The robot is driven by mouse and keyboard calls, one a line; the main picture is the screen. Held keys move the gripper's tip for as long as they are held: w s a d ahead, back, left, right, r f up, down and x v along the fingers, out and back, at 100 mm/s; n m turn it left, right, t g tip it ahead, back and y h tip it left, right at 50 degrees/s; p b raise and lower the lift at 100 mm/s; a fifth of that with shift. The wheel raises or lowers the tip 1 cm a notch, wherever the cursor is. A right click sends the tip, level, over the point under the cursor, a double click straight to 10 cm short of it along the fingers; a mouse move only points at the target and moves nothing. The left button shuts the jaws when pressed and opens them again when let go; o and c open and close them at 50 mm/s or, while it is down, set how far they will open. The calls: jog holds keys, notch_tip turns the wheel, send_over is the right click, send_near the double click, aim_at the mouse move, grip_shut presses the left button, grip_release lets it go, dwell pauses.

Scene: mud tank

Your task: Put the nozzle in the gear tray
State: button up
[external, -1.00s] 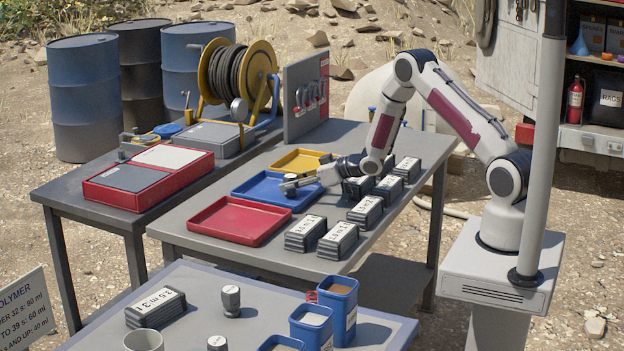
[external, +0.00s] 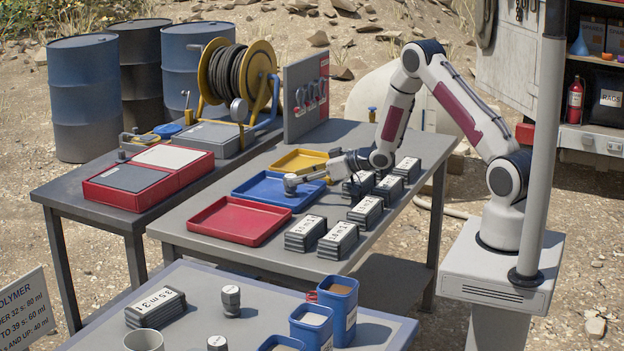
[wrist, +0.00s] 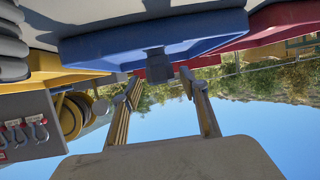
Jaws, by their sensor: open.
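A small dark grey fitting, which looks like the nozzle (external: 290,186), is at the blue tray (external: 264,198), near the tray's middle in the external view. In the wrist view the dark nozzle (wrist: 158,66) shows against the blue tray (wrist: 95,50), just beyond the fingertips. My gripper (external: 307,177) is low over the right part of the blue tray, pointing left toward the nozzle. In the wrist view my gripper (wrist: 161,82) has its two fingers apart with nothing held between them. No label shows which tray is the gear tray.
A red tray (external: 205,222) lies in front of the blue tray and a yellow tray (external: 283,166) behind it. Several labelled grey blocks (external: 338,243) stand along the table's right side. An upright panel (external: 302,120) with hanging fittings stands at the far end.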

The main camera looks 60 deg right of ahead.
notch_tip(320, 180, up, 6)
dwell(0.5)
jog(key=shift+r, duration=0.15)
dwell(0.4)
jog(key=s+a+r+m+g+h, duration=0.1)
jog(key=s+a+r+g+h, duration=0.15)
jog(key=s+r, duration=0.6)
jog(key=s+a+r+m+g+h, duration=0.1)
jog(key=s+a+r+h, duration=0.15)
jog(key=s+r, duration=0.6)
jog(key=s+a+g+y, duration=0.1)
jog(key=s+a, duration=0.3)
jog(key=s, duration=0.5)
jog(key=s+a+g+y, duration=0.1)
jog(key=s+a, duration=0.3)
jog(key=s, duration=0.5)
jog(key=s+a+g+y, duration=0.1)
jog(key=s+a+g, duration=0.1)
jog(key=s+a, duration=0.3)
jog(key=s, duration=0.4)
jog(key=shift+s+r, duration=0.2)
jog(key=shift+r, duration=0.2)
